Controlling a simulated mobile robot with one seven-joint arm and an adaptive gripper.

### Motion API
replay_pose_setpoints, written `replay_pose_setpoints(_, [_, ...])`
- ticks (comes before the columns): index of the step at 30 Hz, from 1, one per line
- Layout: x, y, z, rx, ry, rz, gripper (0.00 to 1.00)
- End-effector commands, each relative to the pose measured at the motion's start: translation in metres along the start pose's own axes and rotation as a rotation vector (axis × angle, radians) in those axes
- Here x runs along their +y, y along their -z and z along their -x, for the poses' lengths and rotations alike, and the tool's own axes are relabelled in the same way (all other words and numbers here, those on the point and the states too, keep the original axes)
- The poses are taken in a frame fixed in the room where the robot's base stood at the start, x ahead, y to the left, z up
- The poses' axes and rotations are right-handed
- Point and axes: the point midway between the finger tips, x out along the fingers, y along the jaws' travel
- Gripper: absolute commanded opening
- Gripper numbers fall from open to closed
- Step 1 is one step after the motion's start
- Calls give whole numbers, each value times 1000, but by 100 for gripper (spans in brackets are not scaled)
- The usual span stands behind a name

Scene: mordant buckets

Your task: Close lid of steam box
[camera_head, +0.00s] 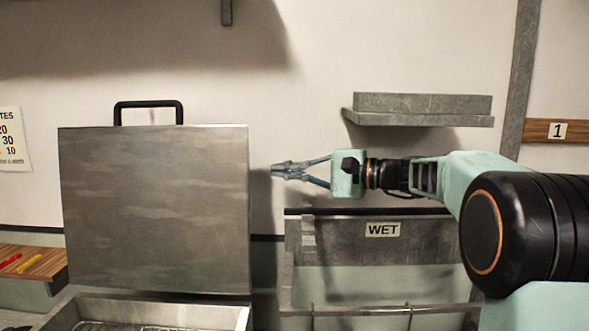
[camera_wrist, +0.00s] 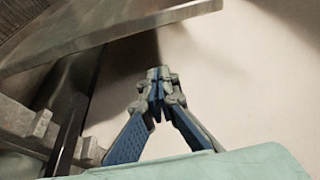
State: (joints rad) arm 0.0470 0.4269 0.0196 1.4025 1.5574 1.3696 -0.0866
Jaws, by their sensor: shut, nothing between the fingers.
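The steam box (camera_head: 170,315) stands at the lower left of the head view, with a wire rack inside it. Its grey metal lid (camera_head: 155,210) stands upright, open, with a black handle (camera_head: 148,104) at its top edge. My gripper (camera_head: 277,170) is shut and empty. It points left, a little to the right of the lid's right edge and in its upper half, apart from it in the picture. In the wrist view the fingertips (camera_wrist: 158,75) meet, and a grey panel edge (camera_wrist: 120,35) crosses above them; I cannot tell for sure that it is the lid.
A grey bin labelled WET (camera_head: 383,230) stands below my arm. A grey wall shelf (camera_head: 420,118) is above my arm. A wooden board (camera_head: 35,262) with red and yellow items lies at the left. Open wall space surrounds the lid's top.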

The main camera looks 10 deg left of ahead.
Motion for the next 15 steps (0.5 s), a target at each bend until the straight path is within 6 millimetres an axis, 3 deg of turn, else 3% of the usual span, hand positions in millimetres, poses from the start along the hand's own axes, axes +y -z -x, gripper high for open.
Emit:
replay_pose_setpoints(6, [-2,-2,-51,-4,-2,0,0])
replay_pose_setpoints(15, [-1,-31,-36,1,-1,1,0])
